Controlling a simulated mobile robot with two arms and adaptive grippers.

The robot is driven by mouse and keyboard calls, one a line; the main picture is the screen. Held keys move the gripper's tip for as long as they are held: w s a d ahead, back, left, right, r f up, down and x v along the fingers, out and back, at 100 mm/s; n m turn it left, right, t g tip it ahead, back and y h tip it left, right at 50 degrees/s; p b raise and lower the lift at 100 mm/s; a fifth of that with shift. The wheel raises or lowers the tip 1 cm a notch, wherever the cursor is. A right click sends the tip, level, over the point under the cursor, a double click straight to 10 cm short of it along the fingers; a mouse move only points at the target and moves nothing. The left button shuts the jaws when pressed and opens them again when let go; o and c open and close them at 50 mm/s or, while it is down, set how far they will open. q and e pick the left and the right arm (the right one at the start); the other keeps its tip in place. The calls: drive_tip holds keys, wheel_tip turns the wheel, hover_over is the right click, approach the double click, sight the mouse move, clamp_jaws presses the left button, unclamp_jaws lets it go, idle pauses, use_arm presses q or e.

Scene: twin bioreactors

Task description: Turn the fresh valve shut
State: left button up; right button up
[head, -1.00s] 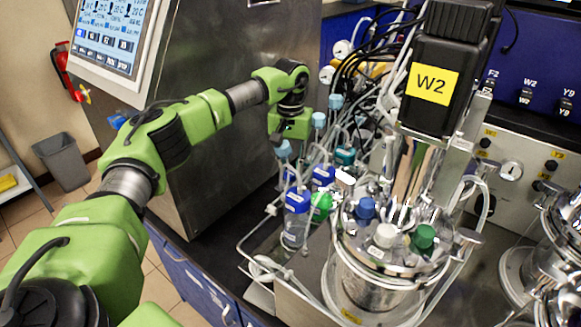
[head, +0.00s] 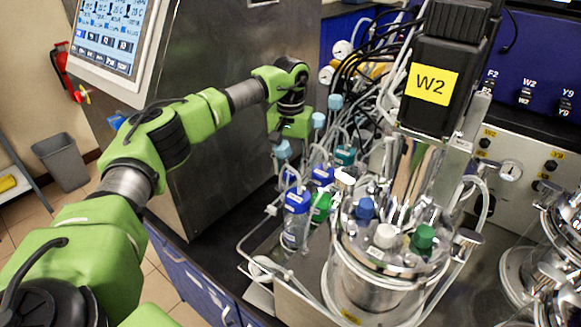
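I cannot make out the fresh valve; no part in view is clearly marked as it. My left arm reaches in from the left, and its wrist end with the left gripper (head: 284,135) is beside the steel cabinet, behind the capped bottles. The fingers are small, dark and partly hidden, so I cannot tell whether they are open or shut. The W2 bioreactor (head: 385,285) stands to the right, with a black motor (head: 440,60) on top and blue, white and green caps on its lid. My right gripper is not in view.
Bottles with blue caps (head: 297,200) and a green cap (head: 322,205) stand between my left gripper and the reactor. Tubes and black cables (head: 385,55) crowd behind them. The steel cabinet (head: 225,130) is close on the left. A second vessel (head: 565,270) stands at the right edge.

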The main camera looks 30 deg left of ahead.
sight(291, 172)
use_arm(q)
wheel_tip(291, 172, up, 12)
drive_tip(key=shift+f, duration=0.15)
idle(0.7)
